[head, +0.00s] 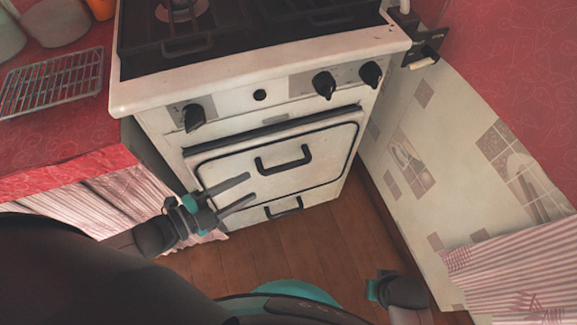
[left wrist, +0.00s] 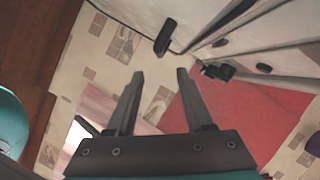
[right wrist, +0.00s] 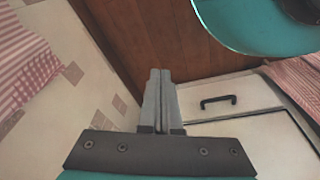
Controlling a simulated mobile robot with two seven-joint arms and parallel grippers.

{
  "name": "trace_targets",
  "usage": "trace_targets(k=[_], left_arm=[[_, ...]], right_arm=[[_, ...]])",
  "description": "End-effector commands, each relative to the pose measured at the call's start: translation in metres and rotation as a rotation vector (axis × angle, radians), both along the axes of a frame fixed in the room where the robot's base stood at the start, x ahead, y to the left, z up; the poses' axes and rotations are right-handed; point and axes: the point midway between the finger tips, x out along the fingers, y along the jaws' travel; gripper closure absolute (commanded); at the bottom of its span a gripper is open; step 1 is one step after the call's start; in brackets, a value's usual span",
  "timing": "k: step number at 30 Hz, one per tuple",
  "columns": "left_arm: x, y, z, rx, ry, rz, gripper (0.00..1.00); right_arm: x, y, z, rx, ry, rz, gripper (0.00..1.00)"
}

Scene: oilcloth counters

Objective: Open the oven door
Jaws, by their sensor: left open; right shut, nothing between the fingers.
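The white oven door (head: 230,172) is closed in the stove front in the head view. Its black bar handle (head: 283,160) is on the upper middle of the door. My left gripper (head: 251,190) is open and empty in front of the door's lower left, left of and below the handle in the picture. Its two fingers also show apart in the left wrist view (left wrist: 160,74), with a black handle-like part (left wrist: 166,37) beyond them. My right gripper (right wrist: 159,72) is shut and empty in the right wrist view, pointing at the wooden floor. Its fingers are hidden in the head view.
A drawer with a black handle (head: 285,207) is below the door. Black knobs (head: 324,85) line the panel above. A red counter (head: 60,130) with a wire rack (head: 52,84) stands left. A tiled wall (head: 420,150) is close on the right. Wooden floor (head: 300,245) lies in front.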

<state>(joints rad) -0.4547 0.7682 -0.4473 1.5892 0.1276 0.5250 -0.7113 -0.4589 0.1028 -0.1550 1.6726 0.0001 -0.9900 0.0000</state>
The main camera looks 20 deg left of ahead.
Motion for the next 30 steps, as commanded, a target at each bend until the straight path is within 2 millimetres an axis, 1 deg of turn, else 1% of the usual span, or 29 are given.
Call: trace_targets(k=[3,10,21,24,30], left_arm=[[0.016,-0.011,-0.006,-0.003,-0.004,0.0,0.48],[0.041,-0.031,-0.013,-0.003,-0.001,0.001,0.48],[0.08,-0.059,-0.023,-0.002,-0.001,0.0,0.48],[0.087,-0.065,-0.026,-0.003,0.001,0.001,0.48],[0.097,-0.071,-0.028,0.0,0.001,0.001,0.48]], right_arm=[[0.009,0.001,0.009,0.004,-0.024,-0.001,1.0],[0.022,0.004,0.032,0.009,-0.06,-0.002,1.0],[0.036,0.005,0.072,0.018,-0.119,-0.004,1.0],[0.037,0.006,0.081,0.019,-0.132,-0.005,1.0],[0.038,0.006,0.093,0.021,-0.147,-0.005,1.0]])
